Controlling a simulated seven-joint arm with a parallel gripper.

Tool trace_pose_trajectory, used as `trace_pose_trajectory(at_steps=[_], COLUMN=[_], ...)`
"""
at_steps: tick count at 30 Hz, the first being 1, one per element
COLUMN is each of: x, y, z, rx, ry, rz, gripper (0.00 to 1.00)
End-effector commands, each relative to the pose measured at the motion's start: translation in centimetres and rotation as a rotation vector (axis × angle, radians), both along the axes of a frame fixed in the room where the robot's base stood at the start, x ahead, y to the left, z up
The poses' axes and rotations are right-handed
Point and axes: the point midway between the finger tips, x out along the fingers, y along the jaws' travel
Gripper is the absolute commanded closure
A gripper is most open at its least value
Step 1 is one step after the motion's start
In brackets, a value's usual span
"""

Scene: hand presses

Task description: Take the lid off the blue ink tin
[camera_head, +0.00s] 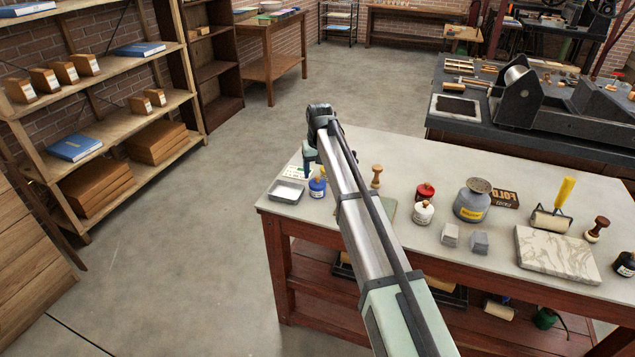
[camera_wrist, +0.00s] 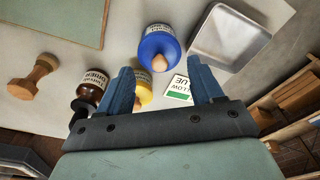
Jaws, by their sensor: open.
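The blue ink tin (camera_head: 317,188) stands on the pale bench top near its left end. In the wrist view the blue tin (camera_wrist: 152,42) shows a blue lid with a wooden knob (camera_wrist: 158,62) and a white label; the lid appears seated on it. My gripper (camera_wrist: 160,70) is open and empty, its two blue fingers spread apart. In that picture the knob lies between the fingertips' lines, with the tin just beyond them. In the head view my gripper (camera_head: 310,160) is above the bench's left end, partly hidden by my arm. I cannot tell its exact height over the lid.
A metal tray (camera_wrist: 235,10) lies right of the blue tin in the wrist view. A yellow tin (camera_wrist: 146,98), a brown jar (camera_wrist: 90,91), a printed card (camera_wrist: 178,86) and a wooden-handled stamp (camera_wrist: 34,76) are close by. Red (camera_head: 425,190) and white (camera_head: 423,212) tins stand farther right.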

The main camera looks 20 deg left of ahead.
Motion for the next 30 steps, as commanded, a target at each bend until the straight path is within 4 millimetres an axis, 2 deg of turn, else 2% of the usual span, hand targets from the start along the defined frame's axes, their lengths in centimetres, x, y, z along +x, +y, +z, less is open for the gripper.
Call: trace_pose_trajectory(at_steps=[3, 6, 14, 30], x=[0.2, 0.3, 0.3, 0.3], y=[0.1, 0.1, 0.1, 0.1], z=[-1.8, -2.6, -2.9, -2.9], rx=[-0.001, 0.000, 0.001, 0.000], ry=[0.001, 0.000, -0.001, 0.000], rz=[0.000, 0.000, 0.000, 0.000], gripper=[0.34, 0.34, 0.35, 0.87])
